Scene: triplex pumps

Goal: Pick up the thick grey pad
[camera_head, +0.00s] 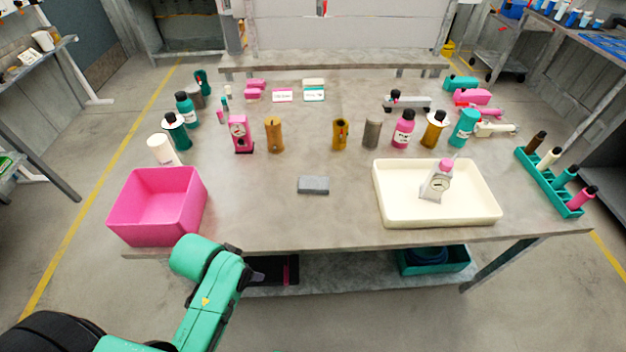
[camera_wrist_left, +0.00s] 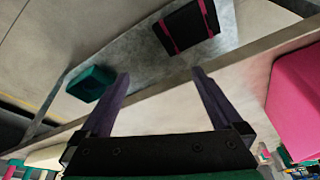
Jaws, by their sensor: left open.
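The thick grey pad (camera_head: 313,185) is a small dark grey block lying flat near the middle of the table, towards the front edge, in the head view. It does not show in the left wrist view. My left arm comes in from the lower left, in front of the table by the pink bin; its fingers are not clear in the head view. In the left wrist view my left gripper (camera_wrist_left: 160,74) is open, with nothing between its two fingers. It is apart from the pad. My right gripper is not in view.
A pink bin (camera_head: 128,215) stands left of the pad. Several bottles and cylinders stand behind. The table around the pad is clear. A teal bin (camera_wrist_left: 90,84) sits on the lower shelf.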

